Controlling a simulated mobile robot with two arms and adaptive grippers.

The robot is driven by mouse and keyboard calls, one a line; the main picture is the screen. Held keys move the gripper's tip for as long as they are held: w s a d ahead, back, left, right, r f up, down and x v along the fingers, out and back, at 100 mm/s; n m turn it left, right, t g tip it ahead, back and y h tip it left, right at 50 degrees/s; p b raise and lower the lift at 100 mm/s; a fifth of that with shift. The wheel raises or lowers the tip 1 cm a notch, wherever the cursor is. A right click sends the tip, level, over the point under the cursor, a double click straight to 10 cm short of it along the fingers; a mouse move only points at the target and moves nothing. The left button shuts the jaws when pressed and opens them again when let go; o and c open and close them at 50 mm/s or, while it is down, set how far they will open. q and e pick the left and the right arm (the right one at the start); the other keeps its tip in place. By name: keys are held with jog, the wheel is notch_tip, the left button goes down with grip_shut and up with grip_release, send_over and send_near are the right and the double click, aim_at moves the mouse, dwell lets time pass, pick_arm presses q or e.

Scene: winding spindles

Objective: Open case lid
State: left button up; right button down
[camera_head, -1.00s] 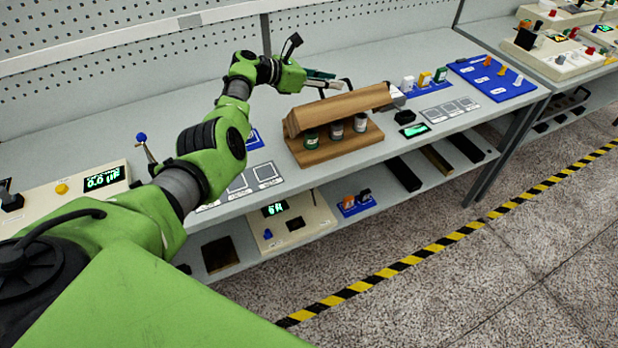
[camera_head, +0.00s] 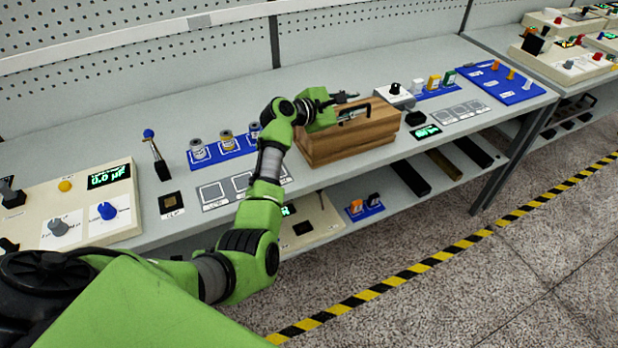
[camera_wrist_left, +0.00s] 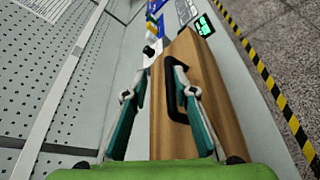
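The wooden case (camera_head: 352,144) stands on the bench and looks closed, with no spools showing. In the left wrist view its wooden surface (camera_wrist_left: 222,100) has a dark handle (camera_wrist_left: 174,108). My left gripper (camera_head: 358,104) is at the top of the case, near its back edge. In the left wrist view my left gripper (camera_wrist_left: 160,72) has its teal fingers apart. One finger is over the wood beside the handle, and the other is out past the case edge. I cannot tell whether either finger touches the case. My right gripper is not in view.
Blue holders with small spools (camera_head: 227,142) stand left of the case. A white knob box (camera_head: 394,95) and a blue board (camera_head: 500,82) are to its right. A control panel (camera_head: 85,205) is at the left. A perforated wall runs behind the bench.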

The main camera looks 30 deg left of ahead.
aim_at(353, 122)
pick_arm(q)
jog(key=shift+s+d+f+m+t+y+b, duration=0.2)
jog(key=shift+f+m+b, duration=0.25)
jog(key=shift+b, duration=0.5)
jog(key=shift+s+d+f+m+t+y+b, duration=0.15)
jog(key=shift+f+b, duration=0.35)
jog(key=shift+b, duration=0.5)
jog(key=shift+s+d+f+m+t+y+b, duration=0.1)
jog(key=shift+d+f+m+t+b, duration=0.25)
jog(key=shift+b, duration=0.6)
jog(key=shift+s+a+f+m+b, duration=0.15)
jog(key=shift+m+b, duration=0.1)
jog(key=shift+b, duration=0.1)
jog(key=v, duration=1.3)
jog(key=s+d+f+m+g+y, duration=0.1)
jog(key=s+f+m, duration=0.3)
jog(key=f, duration=0.5)
jog(key=shift+s+f+g, duration=0.4)
jog(key=shift+s+g, duration=0.25)
jog(key=shift+g, duration=0.25)
jog(key=shift+d, duration=0.1)
